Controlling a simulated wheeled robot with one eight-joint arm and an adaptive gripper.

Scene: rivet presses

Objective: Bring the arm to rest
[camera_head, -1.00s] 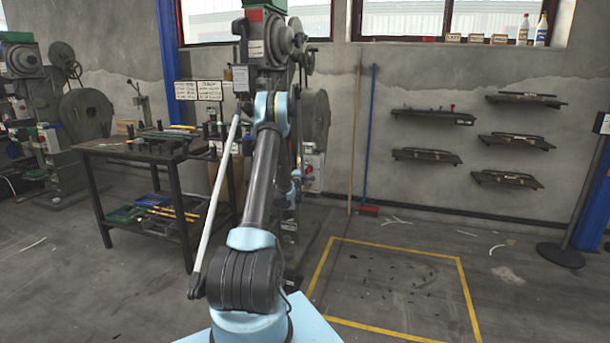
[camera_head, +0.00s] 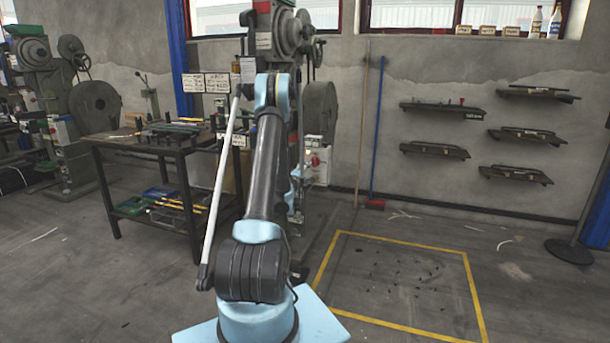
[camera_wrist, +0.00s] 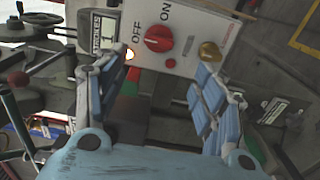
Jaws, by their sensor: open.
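My arm (camera_head: 266,170) rises from its pale blue base in the middle of the head view, with its elbow in front of a green press. My gripper is hidden or unclear behind the arm there. In the wrist view my gripper (camera_wrist: 160,60) is open, its two blue-padded fingers wide apart with nothing seen between them. Beyond the fingers is a pale control panel (camera_wrist: 187,30) with a red knob marked OFF and ON and a yellowish knob. I cannot tell whether the fingers touch anything.
A dark work table (camera_head: 135,146) with tools stands left of my arm. The press (camera_head: 318,108) stands close behind it. A broom (camera_head: 375,150) leans on the wall beside several wall shelves (camera_head: 443,110). The yellow-marked floor area (camera_head: 400,285) holds only small dark bits.

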